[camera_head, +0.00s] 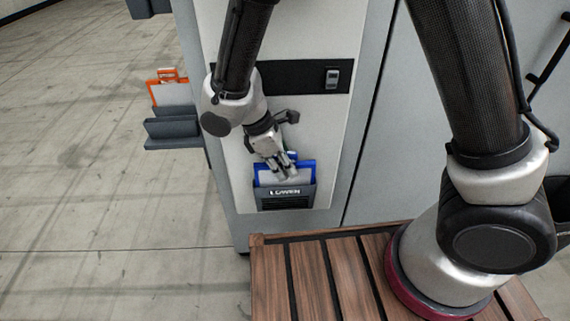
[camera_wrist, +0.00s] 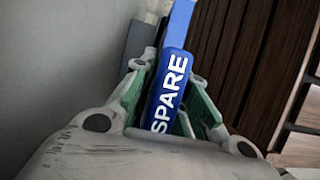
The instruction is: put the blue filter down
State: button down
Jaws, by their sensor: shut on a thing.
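The blue filter (camera_head: 267,178) has a blue frame around a pale panel and stands in a dark grey pocket (camera_head: 306,195) on the cabinet front. The pocket bears a white label that is hard to read. My gripper (camera_head: 284,174) reaches down from above and is shut on the filter's top edge. In the wrist view the filter's blue edge (camera_wrist: 170,90), marked "SPARE", lies between the fingers of my gripper (camera_wrist: 167,85). The filter's lower part is hidden by the pocket. I cannot tell if it rests on the pocket's floor.
An orange-framed filter (camera_head: 167,92) stands in a grey holder (camera_head: 178,132) at the cabinet's left side. A black strip with a switch (camera_head: 332,77) runs across the cabinet above the pocket. A slatted wooden deck (camera_head: 325,275) lies in front. The floor at left is clear.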

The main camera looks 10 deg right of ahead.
jog(key=c, duration=1.4)
grip_release()
jog(key=v, duration=1.3)
jog(key=shift+d+r, duration=0.15)
jog(key=shift+d, duration=0.1)
